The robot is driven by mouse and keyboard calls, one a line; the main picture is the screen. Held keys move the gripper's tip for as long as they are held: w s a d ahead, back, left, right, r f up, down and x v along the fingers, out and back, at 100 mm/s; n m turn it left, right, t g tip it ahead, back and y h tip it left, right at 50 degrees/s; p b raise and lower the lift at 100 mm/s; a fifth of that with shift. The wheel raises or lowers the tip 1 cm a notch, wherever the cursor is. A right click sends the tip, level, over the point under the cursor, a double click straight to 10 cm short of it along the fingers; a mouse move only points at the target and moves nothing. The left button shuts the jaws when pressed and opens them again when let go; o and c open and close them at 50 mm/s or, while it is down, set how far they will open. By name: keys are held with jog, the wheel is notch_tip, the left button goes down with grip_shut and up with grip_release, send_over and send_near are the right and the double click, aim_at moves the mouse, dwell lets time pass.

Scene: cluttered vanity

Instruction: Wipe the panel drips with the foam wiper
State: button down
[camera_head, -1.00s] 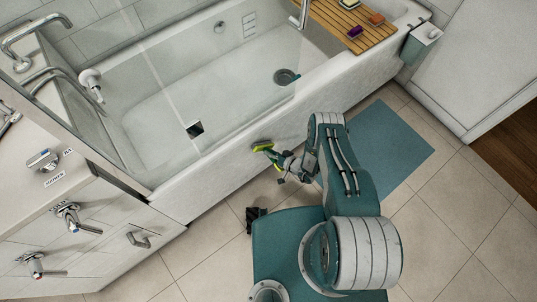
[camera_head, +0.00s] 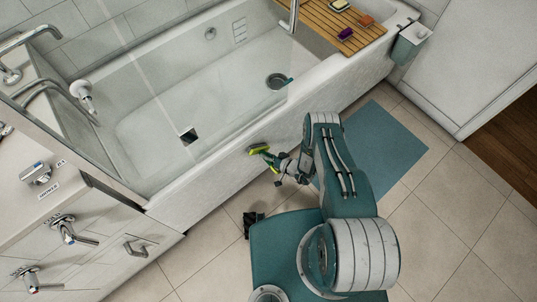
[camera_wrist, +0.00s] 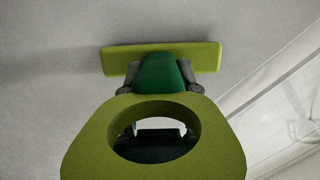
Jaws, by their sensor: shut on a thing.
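The foam wiper (camera_head: 260,150) has a yellow-green foam head and a dark green neck. My gripper (camera_head: 281,162) is shut on it, beside the white front panel (camera_head: 215,172) of the bathtub. In the wrist view the foam head (camera_wrist: 110,62) lies flat across the pale panel (camera_wrist: 55,75), with my gripper's grey fingertips (camera_wrist: 160,82) on both sides of the neck. A yellow-green ring-shaped part (camera_wrist: 85,140) fills the near foreground. I cannot tell whether the foam presses on the panel. No drips can be made out in either view.
The bathtub (camera_head: 150,135) has a glass screen along its near side. A wooden tray (camera_head: 325,25) with several small bars spans its far right. A grey bin (camera_head: 409,44) hangs at the tub's right end. A blue mat (camera_head: 395,140) lies on the tiles. A tap counter (camera_head: 60,195) stands left.

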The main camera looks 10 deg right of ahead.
jog(key=shift+s+a, duration=2)
jog(key=shift+a, duration=0.9)
jog(key=shift+w+d, duration=0.75)
jog(key=shift+d, duration=0.35)
jog(key=shift+w+d, duration=0.8)
jog(key=shift+d, duration=0.35)
jog(key=shift+w+d, duration=0.75)
jog(key=shift+d, duration=0.35)
jog(key=s+a, duration=0.3)
jog(key=a, duration=0.2)
jog(key=shift+s+a, duration=0.15)
jog(key=shift+w+d, duration=0.55)
jog(key=shift+d, duration=0.35)
jog(key=shift+w+d, duration=0.5)
jog(key=shift+d, duration=0.35)
jog(key=shift+w+d, duration=0.55)
jog(key=shift+d, duration=0.35)
